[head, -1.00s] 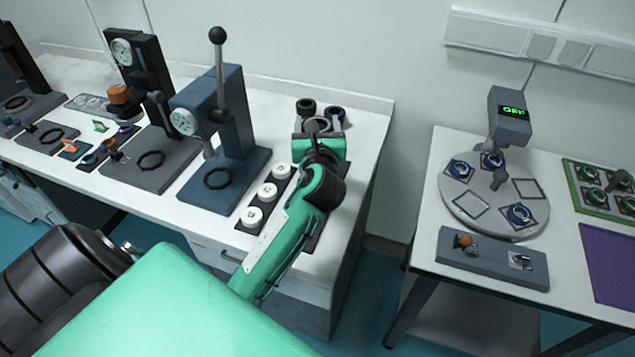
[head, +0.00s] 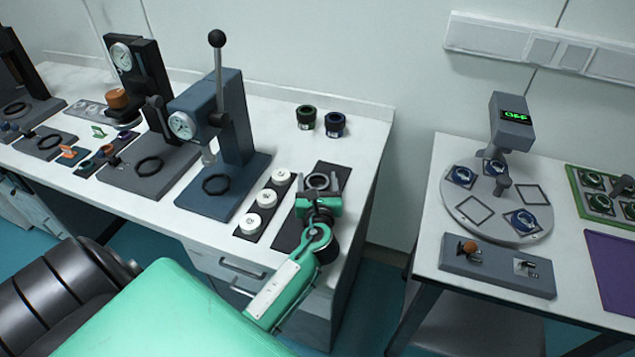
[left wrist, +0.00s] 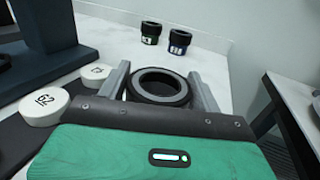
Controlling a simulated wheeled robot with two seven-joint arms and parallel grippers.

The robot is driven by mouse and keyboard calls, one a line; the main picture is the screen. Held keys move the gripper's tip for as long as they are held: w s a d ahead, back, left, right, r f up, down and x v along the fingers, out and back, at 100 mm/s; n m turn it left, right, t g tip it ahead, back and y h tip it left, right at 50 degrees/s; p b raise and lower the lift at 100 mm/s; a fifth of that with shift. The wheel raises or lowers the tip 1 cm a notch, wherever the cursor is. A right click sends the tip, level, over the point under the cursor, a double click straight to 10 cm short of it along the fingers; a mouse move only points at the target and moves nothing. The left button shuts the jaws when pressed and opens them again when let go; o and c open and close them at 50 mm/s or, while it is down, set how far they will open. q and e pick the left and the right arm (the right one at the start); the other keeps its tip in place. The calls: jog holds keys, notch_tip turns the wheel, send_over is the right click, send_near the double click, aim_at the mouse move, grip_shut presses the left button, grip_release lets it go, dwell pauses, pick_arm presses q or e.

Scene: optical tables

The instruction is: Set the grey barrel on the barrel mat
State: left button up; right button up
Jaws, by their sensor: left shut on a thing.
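The grey barrel (head: 318,181), a short ring-shaped cylinder with a dark rim, is between the fingers of my left gripper (head: 320,186). In the left wrist view the barrel (left wrist: 158,84) sits upright between the two grey fingers (left wrist: 158,88) of the gripper, which is shut on it. The dark mat (head: 287,238) lies on the white table under the gripper, partly hidden by it. The barrel is over the mat's far part; I cannot tell whether it touches the mat. My right gripper is not in view.
A green-marked barrel (head: 306,117) and a blue-marked barrel (head: 335,124) stand at the back of the table. White numbered weights (head: 266,198) stand on a dark strip left of the mat. A blue-grey press (head: 229,130) rises further left. The table's right edge is close.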

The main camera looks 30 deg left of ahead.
pick_arm(q)
jog(key=o, duration=1.2)
jog(key=shift+f, duration=0.1)
jog(key=shift+c, duration=0.2)
